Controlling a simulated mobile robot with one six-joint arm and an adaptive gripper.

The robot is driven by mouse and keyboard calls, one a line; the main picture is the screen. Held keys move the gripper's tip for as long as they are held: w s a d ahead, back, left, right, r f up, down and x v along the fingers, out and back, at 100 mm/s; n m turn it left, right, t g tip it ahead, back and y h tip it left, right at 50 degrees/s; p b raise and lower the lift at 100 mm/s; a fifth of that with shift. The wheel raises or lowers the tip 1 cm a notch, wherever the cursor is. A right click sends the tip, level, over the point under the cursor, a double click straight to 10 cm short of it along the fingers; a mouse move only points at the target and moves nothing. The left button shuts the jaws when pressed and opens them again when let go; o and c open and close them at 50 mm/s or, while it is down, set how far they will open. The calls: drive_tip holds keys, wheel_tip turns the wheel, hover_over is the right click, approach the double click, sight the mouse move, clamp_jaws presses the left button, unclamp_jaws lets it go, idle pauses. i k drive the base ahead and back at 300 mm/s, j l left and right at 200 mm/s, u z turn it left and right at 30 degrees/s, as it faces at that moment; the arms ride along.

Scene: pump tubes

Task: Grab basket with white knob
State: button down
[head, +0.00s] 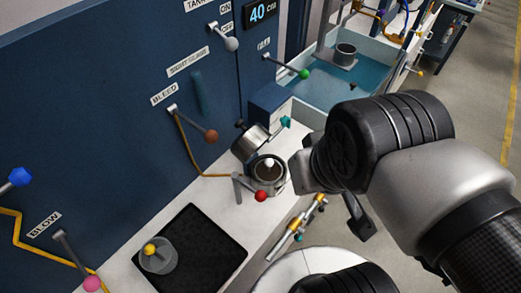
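A white knob (269,162) shows inside the round metal housing (254,184) on the white counter. The basket beneath the knob is sunk in the housing, and only its dark round top (266,172) shows. A second basket, grey with a yellow knob (150,249), stands on the black mat (215,250) at the lower left. My arm comes in from the right, above and right of the housing. A dark part at the end of my arm, perhaps my gripper (360,219), points down, apart from the housing. Its fingertips cannot be made out, and no held object shows.
A red-knobbed lever (261,195) stands at the housing's front, with a teal handle (285,122) behind it. Brown (211,136) and green (304,73) levers stick out from the blue panel. A blue-bottomed basin (320,88) holds a metal cup (345,53).

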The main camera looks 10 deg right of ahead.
sight(268, 171)
drive_tip(key=u, duration=0.35)
drive_tip(key=i+l+u, duration=0.1)
drive_tip(key=l+u, duration=0.65)
drive_tip(key=l, duration=0.25)
drive_tip(key=l+u, duration=0.4)
drive_tip(key=l, duration=0.15)
drive_tip(key=k+l+u, duration=0.15)
drive_tip(key=l+u, duration=0.2)
drive_tip(key=l, duration=0.4)
drive_tip(key=k+l, duration=0.15)
drive_tip(key=l, duration=0.15)
